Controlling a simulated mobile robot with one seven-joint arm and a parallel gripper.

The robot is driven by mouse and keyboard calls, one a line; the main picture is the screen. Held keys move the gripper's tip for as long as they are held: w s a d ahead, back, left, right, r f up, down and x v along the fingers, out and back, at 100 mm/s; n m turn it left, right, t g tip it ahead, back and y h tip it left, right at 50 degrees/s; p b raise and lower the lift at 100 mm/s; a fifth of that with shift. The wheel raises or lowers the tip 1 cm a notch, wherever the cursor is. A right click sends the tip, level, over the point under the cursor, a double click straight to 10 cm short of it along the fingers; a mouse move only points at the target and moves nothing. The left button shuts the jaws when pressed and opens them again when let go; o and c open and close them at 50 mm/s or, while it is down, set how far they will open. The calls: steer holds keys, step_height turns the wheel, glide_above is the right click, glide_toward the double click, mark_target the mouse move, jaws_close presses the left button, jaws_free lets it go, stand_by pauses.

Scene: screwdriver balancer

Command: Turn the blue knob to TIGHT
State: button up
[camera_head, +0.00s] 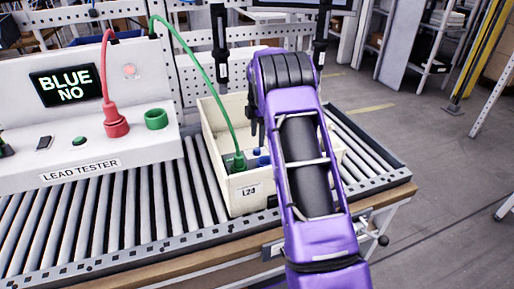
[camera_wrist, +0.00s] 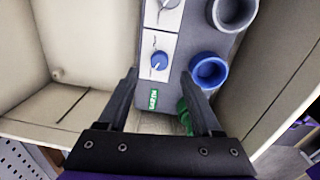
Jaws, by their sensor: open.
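The blue knob (camera_wrist: 159,60) is small and round, on a white plate of a grey unit (camera_wrist: 185,45) inside the crate. In the wrist view it lies between and beyond the tips of my gripper (camera_wrist: 164,82), whose two black fingers are apart with nothing between them. The knob's setting and the small lettering beside it are too small to read. A blue socket (camera_wrist: 209,72) is to its right. In the head view my gripper reaches down into the crate (camera_head: 245,195), its fingers mostly hidden by my purple arm.
A white lead tester (camera_head: 90,140) stands at left, its screen (camera_head: 66,86) reading "BLUE NO". A red plug (camera_head: 115,122) is in it; its green socket (camera_head: 156,119) looks empty. A green lead (camera_head: 205,75) runs into the crate, to a green plug (camera_wrist: 184,112). Crate walls stand close around the unit.

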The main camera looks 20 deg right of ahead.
mark_target(257, 149)
steer(key=shift+w+f, duration=0.15)
steer(key=shift+f, duration=2.6)
jaws_close()
